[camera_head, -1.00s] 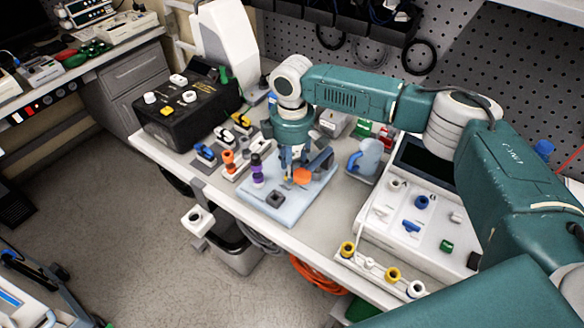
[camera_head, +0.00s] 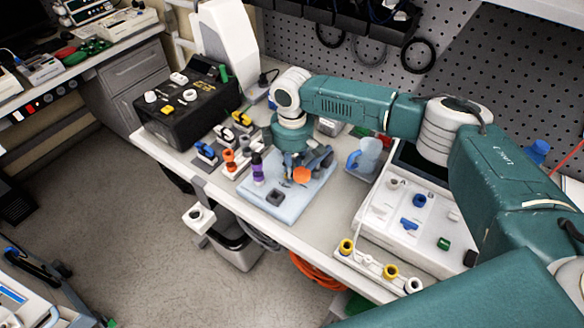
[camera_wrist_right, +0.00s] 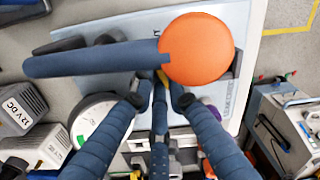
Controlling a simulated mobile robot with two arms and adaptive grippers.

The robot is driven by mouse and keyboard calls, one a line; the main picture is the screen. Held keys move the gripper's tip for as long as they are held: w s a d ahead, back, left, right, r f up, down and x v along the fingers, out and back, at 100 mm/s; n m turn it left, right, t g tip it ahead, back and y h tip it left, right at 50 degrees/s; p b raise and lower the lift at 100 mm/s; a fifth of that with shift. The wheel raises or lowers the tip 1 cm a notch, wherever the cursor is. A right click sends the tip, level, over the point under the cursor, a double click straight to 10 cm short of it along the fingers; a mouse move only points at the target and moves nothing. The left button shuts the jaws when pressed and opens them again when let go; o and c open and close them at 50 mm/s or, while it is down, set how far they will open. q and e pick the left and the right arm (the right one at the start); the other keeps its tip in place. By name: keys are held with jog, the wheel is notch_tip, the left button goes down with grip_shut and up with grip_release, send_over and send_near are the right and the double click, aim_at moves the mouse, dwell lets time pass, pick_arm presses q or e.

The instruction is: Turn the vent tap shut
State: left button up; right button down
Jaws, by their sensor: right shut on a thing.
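My right gripper (camera_head: 287,172) points down over a pale blue plate (camera_head: 284,214) on the bench. In the right wrist view its fingertips (camera_wrist_right: 162,88) are drawn together around a small yellow piece (camera_wrist_right: 162,77), which looks like the tap handle; the fingers hide most of it. A round orange cap (camera_wrist_right: 198,48) with a long dark blue lever (camera_wrist_right: 90,60) lies just beyond the fingertips. The orange cap also shows in the head view (camera_head: 302,175), beside the gripper. Whether the fingers touch the lever, I cannot tell. My left gripper is out of view.
A purple-and-black fitting (camera_head: 257,168) and orange-and-white fittings (camera_head: 230,159) stand left of the gripper. A blue clear jug (camera_head: 366,156) and a white panel with knobs (camera_head: 412,211) stand to the right. A black box (camera_head: 188,112) stands behind left.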

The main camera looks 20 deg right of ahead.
jog(key=m+p, duration=0.1)
jog(key=p, duration=0.1)
jog(key=m+p, duration=0.2)
jog(key=shift+s+r, duration=0.1)
jog(key=shift+r, duration=0.25)
jog(key=shift+f+m, duration=0.2)
jog(key=shift+m, duration=0.4)
